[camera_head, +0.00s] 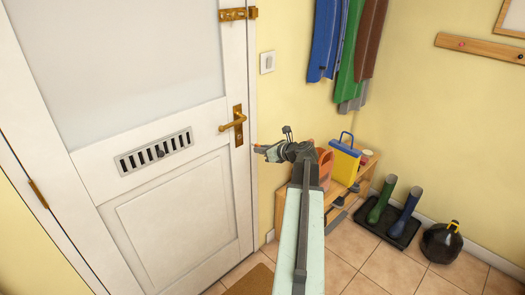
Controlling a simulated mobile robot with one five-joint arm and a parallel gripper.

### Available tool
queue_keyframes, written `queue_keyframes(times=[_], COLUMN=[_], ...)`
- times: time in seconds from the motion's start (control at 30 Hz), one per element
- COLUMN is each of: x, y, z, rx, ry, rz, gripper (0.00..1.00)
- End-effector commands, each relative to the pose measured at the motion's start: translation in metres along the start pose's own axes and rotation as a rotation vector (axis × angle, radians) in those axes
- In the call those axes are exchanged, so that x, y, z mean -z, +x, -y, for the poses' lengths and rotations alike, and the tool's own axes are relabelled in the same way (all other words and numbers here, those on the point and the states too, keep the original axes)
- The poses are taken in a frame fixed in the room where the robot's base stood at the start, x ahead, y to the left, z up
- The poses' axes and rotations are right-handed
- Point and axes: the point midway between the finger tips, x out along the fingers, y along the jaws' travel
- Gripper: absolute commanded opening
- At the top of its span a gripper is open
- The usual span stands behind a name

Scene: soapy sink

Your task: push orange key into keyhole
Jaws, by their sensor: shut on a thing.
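My gripper (262,149) is at the end of my arm, to the right of the door handle and near the door's right edge. It is shut on the orange key (256,146), of which only a small orange bit shows at the fingertips. The brass lock plate (238,126) with its lever handle (232,124) is on the white door (175,210). The keyhole is too small to make out clearly. The key appears apart from the plate, to its right in the picture; depth is hard to judge.
A wooden bench (348,194) holds an orange basket (325,167) and a yellow and blue box (345,160) behind my arm. Green and blue boots (405,216) stand on a dark tray (388,228). A dark round helmet-like thing (441,243) is on the tiles. Coats (350,45) hang above.

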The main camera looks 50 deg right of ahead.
Motion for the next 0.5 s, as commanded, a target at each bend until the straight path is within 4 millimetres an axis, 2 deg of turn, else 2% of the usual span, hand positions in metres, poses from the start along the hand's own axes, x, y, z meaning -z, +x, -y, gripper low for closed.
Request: queue_keyframes(times=[0.17,0.5], x=[-0.002,-0.015], y=[0.003,0.035], z=[0.001,0.001], rx=[-0.004,-0.005], ry=[-0.002,-0.003], rz=[-0.001,-0.001], gripper=[0.0,0.0])
